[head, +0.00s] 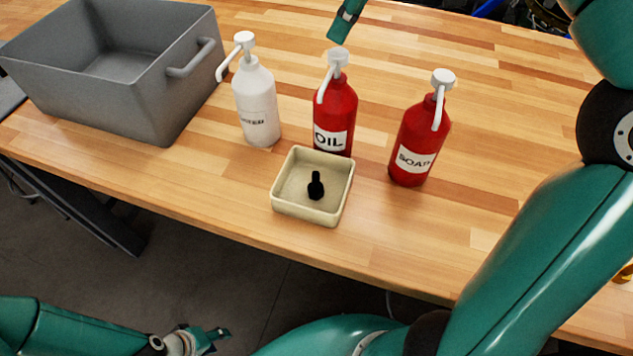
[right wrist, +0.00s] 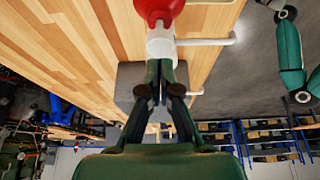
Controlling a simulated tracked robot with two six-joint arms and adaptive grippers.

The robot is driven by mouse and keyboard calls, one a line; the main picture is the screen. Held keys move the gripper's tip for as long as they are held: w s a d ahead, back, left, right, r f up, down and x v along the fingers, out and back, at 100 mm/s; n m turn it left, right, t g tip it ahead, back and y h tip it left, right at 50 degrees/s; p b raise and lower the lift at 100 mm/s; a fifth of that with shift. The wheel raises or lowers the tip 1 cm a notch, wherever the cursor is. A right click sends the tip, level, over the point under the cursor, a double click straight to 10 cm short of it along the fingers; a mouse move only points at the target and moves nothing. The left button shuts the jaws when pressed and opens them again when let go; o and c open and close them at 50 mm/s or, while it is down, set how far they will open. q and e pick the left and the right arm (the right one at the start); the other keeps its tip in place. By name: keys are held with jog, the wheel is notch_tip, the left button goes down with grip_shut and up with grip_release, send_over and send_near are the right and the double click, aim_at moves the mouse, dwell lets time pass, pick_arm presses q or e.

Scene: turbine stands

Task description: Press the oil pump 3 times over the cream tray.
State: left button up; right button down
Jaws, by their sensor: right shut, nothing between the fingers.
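The red oil bottle (head: 335,105), labelled OIL, stands upright behind the cream tray (head: 281,204). Its white pump head (head: 338,58) has a spout angled down toward the tray; the pump head also shows in the right wrist view (right wrist: 160,46). A small black object (head: 316,187) is in the tray. My right gripper (head: 337,36) is shut and empty, with its tips just over the oil pump head; I cannot tell whether they touch. The tips also show in the right wrist view (right wrist: 160,64). My left gripper (head: 218,338) is low, off the table's front edge; its opening is unclear.
A white bottle (head: 257,95) with a pump stands left of the oil. A red soap bottle (head: 421,135) with a pump stands to its right. A large grey bin (head: 150,105) sits at the left of the wooden table (head: 480,220). The table front right of the tray is clear.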

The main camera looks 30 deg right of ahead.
aim_at(337, 52)
jog(key=shift+f, duration=0.2)
dwell(0.4)
jog(key=shift+f+b, duration=1.25)
jog(key=shift+f, duration=0.1)
jog(key=shift+r+p, duration=1.05)
jog(key=shift+p, duration=0.15)
jog(key=shift+f, duration=0.1)
